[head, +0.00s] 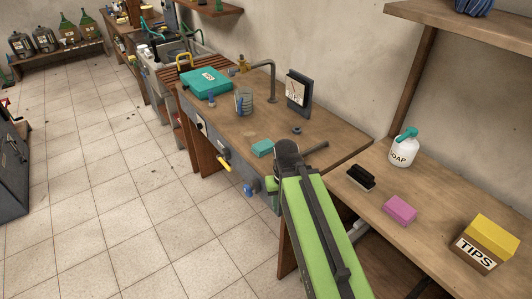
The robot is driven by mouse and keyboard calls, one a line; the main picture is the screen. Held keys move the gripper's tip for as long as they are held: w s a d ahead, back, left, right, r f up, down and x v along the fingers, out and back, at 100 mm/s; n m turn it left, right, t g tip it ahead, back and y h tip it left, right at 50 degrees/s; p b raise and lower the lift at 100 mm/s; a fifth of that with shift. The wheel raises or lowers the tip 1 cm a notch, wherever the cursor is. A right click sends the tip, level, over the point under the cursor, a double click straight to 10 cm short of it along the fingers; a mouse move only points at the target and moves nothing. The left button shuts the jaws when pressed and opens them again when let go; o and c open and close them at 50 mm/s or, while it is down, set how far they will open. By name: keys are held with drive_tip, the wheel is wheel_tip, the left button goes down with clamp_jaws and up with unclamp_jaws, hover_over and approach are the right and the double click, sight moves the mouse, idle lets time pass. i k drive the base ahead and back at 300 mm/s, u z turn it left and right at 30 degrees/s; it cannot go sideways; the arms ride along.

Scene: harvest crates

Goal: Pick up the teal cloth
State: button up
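A small teal piece (262,148), which looks like the folded teal cloth, lies on the wooden workbench (240,122) near its front edge. It is just left of the dark end joint of my green arm in the head view. My arm reaches up from the bottom of the picture and hides part of the bench there. My gripper's fingers do not show; they may be hidden beyond the arm's end.
A teal case (207,84), a glass jar (244,102), a tap (268,78) and a dark framed stand (298,90) are on the bench. A soap bottle (402,150), black brush (361,178), pink block (400,209) and TIPS box (482,245) are at right.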

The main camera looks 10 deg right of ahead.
sight(264, 147)
drive_tip(key=k, duration=1.2)
drive_tip(key=u, duration=0.55)
drive_tip(key=i, duration=0.75)
drive_tip(key=u, duration=0.75)
drive_tip(key=i, duration=1.6)
drive_tip(key=z, duration=0.45)
